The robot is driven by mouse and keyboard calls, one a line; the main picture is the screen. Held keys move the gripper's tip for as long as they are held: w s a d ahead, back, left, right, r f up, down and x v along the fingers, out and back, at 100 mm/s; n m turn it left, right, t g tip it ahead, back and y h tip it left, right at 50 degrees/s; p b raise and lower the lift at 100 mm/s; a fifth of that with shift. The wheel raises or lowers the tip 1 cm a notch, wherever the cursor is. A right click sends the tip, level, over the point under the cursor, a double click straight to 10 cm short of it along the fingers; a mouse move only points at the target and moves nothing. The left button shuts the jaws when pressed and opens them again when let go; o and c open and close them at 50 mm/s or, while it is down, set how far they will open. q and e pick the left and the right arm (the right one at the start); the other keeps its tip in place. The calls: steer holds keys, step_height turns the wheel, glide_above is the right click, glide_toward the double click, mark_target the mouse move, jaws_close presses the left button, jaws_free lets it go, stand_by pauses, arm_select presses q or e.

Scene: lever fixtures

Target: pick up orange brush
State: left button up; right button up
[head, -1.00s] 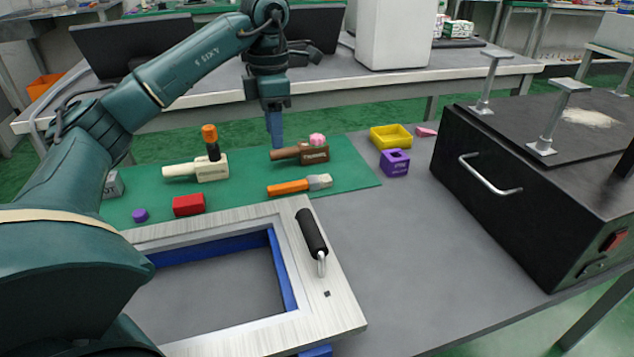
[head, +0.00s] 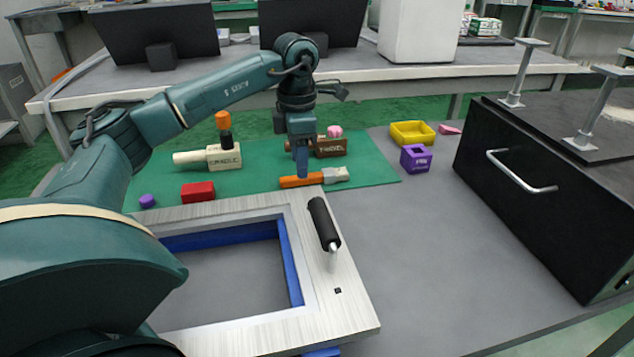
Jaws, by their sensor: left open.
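The orange brush (head: 323,178) lies on the green mat (head: 372,172), its orange handle to the left and its pale head to the right. My left gripper (head: 302,174) points straight down over the brush's handle, with its blue fingertips right at the handle. The gripper is open. I cannot tell from this angle whether the fingers straddle the handle or touch it. My right gripper is not in view.
A brown block (head: 331,147) lies just behind the brush. A cream block (head: 222,156), a red block (head: 198,191), a purple holder (head: 416,158) and a yellow tray (head: 412,133) stand around. A framed panel with a black handle (head: 323,224) is in front; a black box (head: 545,190) stands right.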

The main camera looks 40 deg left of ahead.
mark_target(314, 178)
arm_select(q)
step_height(314, 178, down, 4)
steer(key=shift+d+r+b, duration=0.1)
steer(key=shift+r+b, duration=0.15)
steer(key=shift+b, duration=0.3)
steer(key=shift+r, duration=0.1)
jaws_close()
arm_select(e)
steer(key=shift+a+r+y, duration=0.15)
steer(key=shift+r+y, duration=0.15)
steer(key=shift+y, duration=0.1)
